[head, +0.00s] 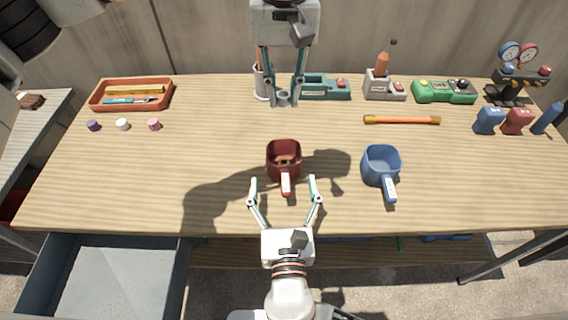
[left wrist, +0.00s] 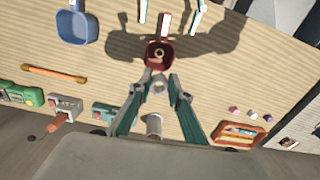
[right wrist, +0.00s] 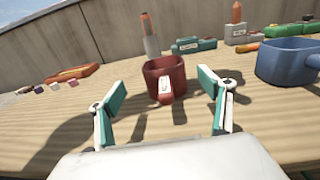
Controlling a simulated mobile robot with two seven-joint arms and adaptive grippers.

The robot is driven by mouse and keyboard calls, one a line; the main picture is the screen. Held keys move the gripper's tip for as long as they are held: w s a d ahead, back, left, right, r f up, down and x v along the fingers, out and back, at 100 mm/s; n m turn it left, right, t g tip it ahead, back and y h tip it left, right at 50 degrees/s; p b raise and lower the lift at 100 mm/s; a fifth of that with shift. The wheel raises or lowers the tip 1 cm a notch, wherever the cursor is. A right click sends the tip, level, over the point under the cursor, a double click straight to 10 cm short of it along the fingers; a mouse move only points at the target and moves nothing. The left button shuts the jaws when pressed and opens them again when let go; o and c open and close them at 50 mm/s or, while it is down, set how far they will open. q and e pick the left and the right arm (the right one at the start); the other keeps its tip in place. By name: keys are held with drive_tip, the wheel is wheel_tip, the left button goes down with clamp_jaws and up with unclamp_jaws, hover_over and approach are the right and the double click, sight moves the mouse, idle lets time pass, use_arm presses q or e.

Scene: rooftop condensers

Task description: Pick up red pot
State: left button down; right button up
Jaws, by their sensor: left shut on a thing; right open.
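The red pot (head: 284,153) stands upright mid-table, its handle toward the front edge. Small shapes show inside it that I cannot make out. It also shows in the left wrist view (left wrist: 150,49) and the right wrist view (right wrist: 164,68). My right gripper (head: 285,181) is open and empty, with its fingers on either side of the pot's handle and apart from it. It spans the pot in the right wrist view (right wrist: 160,88). My left gripper (head: 284,100) is behind the pot, shut on a small grey cylinder (left wrist: 159,87).
A blue pot (head: 380,163) stands to the right, its handle toward the front. An orange rod (head: 402,120) lies behind it. An orange tray (head: 130,107) and several small caps (head: 123,125) are at left. Devices line the back. An open drawer (head: 112,281) is at front left.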

sight(285, 166)
drive_tip(key=w, duration=0.8)
drive_tip(key=shift+w+f, duration=0.15)
drive_tip(key=shift+f, duration=0.05)
drive_tip(key=shift+d, duration=0.1)
drive_tip(key=shift+c, duration=0.3)
drive_tip(key=c, duration=1.2)
